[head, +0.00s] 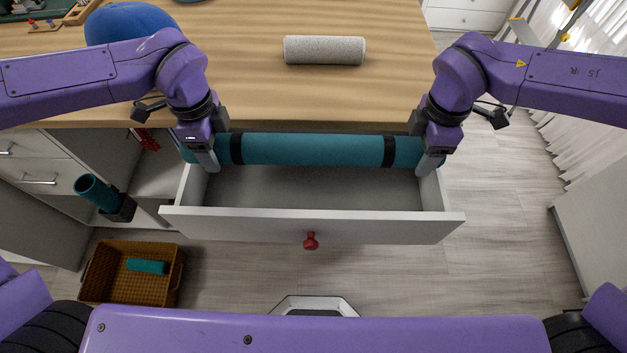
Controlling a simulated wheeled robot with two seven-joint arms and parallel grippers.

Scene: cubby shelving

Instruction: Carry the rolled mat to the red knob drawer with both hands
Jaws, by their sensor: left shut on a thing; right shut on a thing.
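The rolled mat (310,149) is teal with two black bands and lies level across the picture. My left gripper (208,160) is shut on its left end, and my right gripper (431,160) is shut on its right end. The drawer (260,222) is pulled out, white-fronted, with a red knob (311,241) on its face. The mat is over the back part of the open drawer, by the table's front edge. I cannot tell whether it touches the drawer. The visible drawer floor is bare.
A grey roller (324,50) and a blue rounded object (130,22) are on the wooden table (390,95). A brown basket (130,285) with a teal item stands on the floor at lower left. A teal cylinder (97,191) leans by the left shelving. Floor at right is clear.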

